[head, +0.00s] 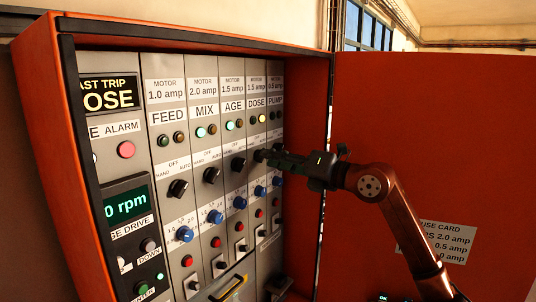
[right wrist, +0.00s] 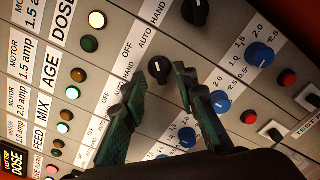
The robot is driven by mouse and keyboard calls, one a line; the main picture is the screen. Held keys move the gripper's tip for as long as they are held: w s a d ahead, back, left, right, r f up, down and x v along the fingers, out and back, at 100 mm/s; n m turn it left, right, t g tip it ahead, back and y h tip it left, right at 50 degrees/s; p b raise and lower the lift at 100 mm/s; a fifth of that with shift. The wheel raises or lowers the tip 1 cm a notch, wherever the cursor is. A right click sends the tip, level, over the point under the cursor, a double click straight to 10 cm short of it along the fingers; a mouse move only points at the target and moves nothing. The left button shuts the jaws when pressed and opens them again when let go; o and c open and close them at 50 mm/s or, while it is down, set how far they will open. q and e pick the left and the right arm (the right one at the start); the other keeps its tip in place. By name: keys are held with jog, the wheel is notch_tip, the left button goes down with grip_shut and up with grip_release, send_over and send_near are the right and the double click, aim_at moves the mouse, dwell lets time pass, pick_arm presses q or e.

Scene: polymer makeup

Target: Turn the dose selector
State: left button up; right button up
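The dose selector is a black rotary knob (head: 259,156) on the DOSE column of the panel, under its OFF, HAND and AUTO label. In the head view my right gripper (head: 270,156) is right in front of it and covers part of it. The fingers of my right gripper (right wrist: 172,74) are apart, with a gap between the tips. My left gripper is not in view.
The AGE selector (head: 238,164) and MIX selector (head: 211,175) are close on the left. The PUMP selector (right wrist: 195,11) is nearby in the wrist view. Blue knobs (right wrist: 216,103) lie below. The open orange cabinet door (head: 430,130) is at the right.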

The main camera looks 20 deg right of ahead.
jog(key=shift+x, duration=0.8)
jog(key=shift+c, duration=0.3)
grip_shut()
